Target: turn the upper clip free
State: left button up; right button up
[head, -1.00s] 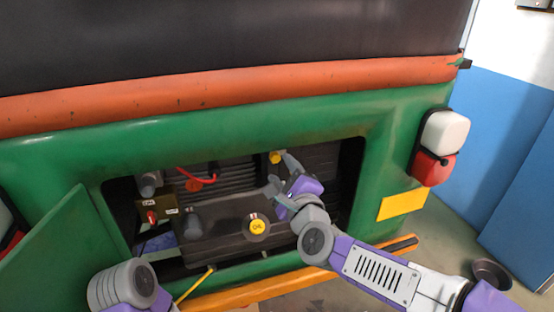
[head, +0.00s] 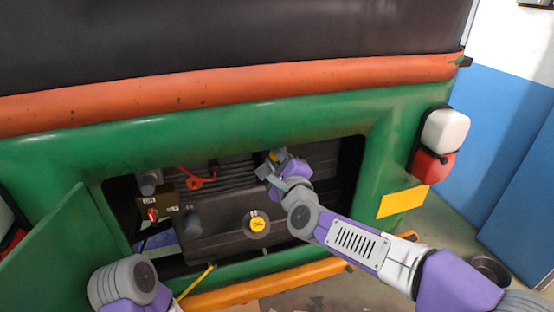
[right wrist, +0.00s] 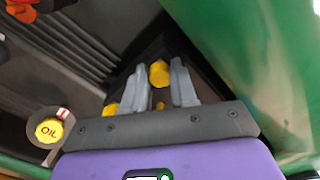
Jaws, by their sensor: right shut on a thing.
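The upper clip (head: 274,155) is a small yellow piece at the top of the open engine bay, partly covered by my right gripper (head: 268,166). In the right wrist view the yellow clip (right wrist: 159,73) sits between the two grey fingertips, and my right gripper (right wrist: 164,78) is shut on it. Another yellow piece (right wrist: 110,109) shows low beside the left finger; I cannot tell what it is. My left arm enters at the lower left of the head view, with its gripper out of the picture.
The green body panel (head: 240,137) frames the bay closely above and at the right. A dark engine block with a yellow oil cap (head: 257,225) lies below the gripper. A red cable (head: 196,178) and a box with a red switch (head: 153,213) are at the left.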

jog(key=shift+n, duration=0.4)
grip_shut()
jog(key=n, duration=0.2)
jog(key=shift+n, duration=0.4)
jog(key=n, duration=0.4)
jog(key=shift+n, duration=0.3)
jog(key=n+p, duration=0.1)
jog(key=n, duration=0.3)
jog(key=shift+n, duration=0.3)
jog(key=n+p, duration=0.1)
jog(key=n, duration=0.4)
jog(key=shift+f+p, duration=0.1)
jog(key=shift+p, duration=0.25)
jog(key=o, duration=0.9)
grip_release()
